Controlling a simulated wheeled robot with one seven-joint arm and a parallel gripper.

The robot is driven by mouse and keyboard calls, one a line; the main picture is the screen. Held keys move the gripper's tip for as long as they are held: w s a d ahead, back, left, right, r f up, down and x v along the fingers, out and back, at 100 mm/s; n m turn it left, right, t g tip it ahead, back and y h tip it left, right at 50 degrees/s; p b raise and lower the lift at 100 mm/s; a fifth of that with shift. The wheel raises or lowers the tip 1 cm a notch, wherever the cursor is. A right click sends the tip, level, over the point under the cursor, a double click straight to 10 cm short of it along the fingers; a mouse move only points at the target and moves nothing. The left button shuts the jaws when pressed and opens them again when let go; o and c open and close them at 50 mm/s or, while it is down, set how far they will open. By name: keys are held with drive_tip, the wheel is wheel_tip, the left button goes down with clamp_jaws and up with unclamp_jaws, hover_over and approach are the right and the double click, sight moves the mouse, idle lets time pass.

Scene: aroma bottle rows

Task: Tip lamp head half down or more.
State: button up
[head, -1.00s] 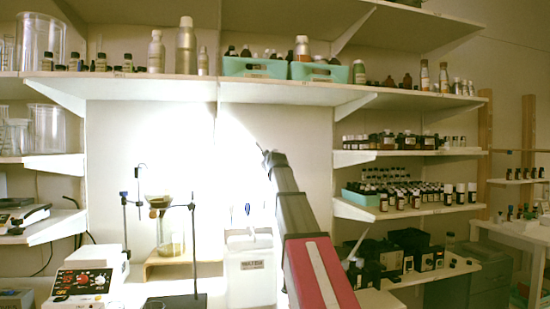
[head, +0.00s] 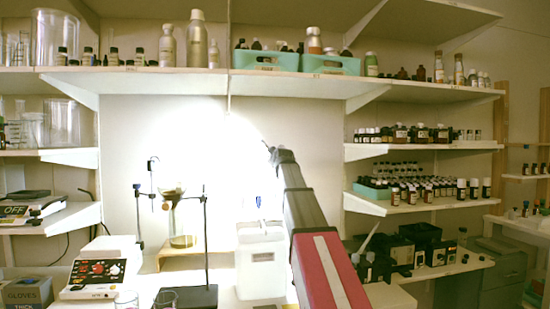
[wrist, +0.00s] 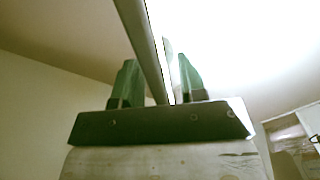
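A strong white glow of lamp light lies on the back wall under the long shelf in the head view. The lamp head itself I cannot make out in that glare. My gripper shows as a small dark end (head: 270,149) at the tip of my arm, in front of the glow. In the wrist view my gripper (wrist: 158,78) has two green fingers standing apart.
The long shelf (head: 200,82) with bottles and green baskets hangs above my gripper. A ring stand (head: 206,240) with a flask and a white jug (head: 262,262) stand on the bench below. A hotplate (head: 100,268) is at left. Bottle shelves (head: 425,207) are at right.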

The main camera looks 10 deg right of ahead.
drive_tip(key=s, duration=1)
drive_tip(key=shift+s, duration=0.4)
